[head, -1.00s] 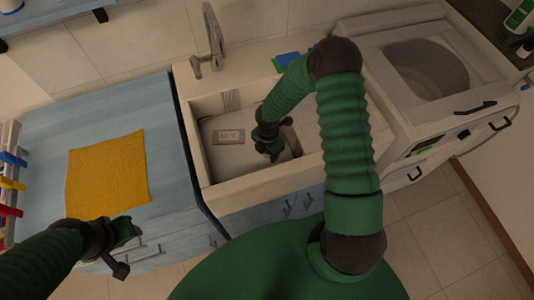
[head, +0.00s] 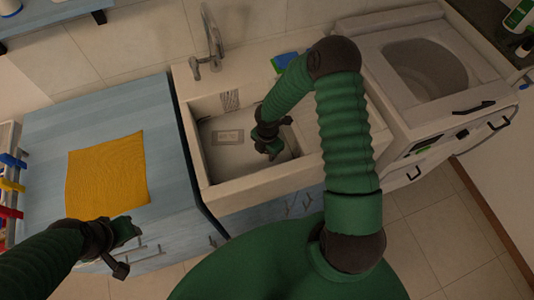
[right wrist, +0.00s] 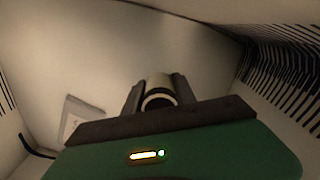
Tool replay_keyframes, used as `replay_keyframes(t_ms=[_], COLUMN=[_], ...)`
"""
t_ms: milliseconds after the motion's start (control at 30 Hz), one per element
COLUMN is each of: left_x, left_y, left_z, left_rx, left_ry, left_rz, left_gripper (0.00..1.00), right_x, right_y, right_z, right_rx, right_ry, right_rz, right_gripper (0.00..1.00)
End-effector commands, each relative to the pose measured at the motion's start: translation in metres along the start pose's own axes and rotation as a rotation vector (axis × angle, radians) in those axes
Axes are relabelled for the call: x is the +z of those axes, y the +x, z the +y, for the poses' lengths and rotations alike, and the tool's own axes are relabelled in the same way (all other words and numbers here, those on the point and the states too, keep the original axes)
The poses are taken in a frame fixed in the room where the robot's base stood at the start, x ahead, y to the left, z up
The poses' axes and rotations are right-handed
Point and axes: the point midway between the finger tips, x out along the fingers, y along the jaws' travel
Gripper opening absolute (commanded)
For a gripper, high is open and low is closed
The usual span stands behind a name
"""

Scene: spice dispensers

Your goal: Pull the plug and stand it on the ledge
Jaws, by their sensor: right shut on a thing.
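My right gripper (head: 272,149) is down inside the white sink (head: 258,188), near its right end. In the right wrist view the right gripper's fingers (right wrist: 158,95) are shut on the plug (right wrist: 160,84), a short pale cylinder with a dark ring at its near end. In the head view the plug is hidden or too small to tell. I cannot tell whether it touches the sink floor. The pale ledge (head: 252,73) runs behind the basin, beside the tap (head: 210,45). My left gripper (head: 128,250) is open and empty in front of the blue counter.
A small grey plate (head: 227,136) lies in the sink. A blue and green sponge (head: 284,61) is on the ledge near my right arm. A yellow cloth (head: 106,175) lies on the blue counter (head: 150,92). A top-loading washer (head: 425,75) stands right of the sink.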

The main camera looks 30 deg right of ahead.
Motion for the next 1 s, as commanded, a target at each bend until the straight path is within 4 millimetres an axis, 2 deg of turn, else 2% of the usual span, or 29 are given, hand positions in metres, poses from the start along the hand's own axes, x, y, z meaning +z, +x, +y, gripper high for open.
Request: replay_keyframes(t_ms=[733,1000], left_x=[-0.005,-0.006], left_y=[-0.023,-0.024], left_z=[0.0,0.0], left_rx=[0.0,0.0], left_ry=[0.0,0.0], left_rz=[0.0,0.0], left_gripper=[0.36,0.36], right_x=[0.0,0.0], right_y=[-0.025,-0.025], right_z=[0.0,0.0], right_rx=[0.0,0.0], right_ry=[0.0,0.0], right_rz=[0.0,0.0], right_gripper=[0.0,0.0])
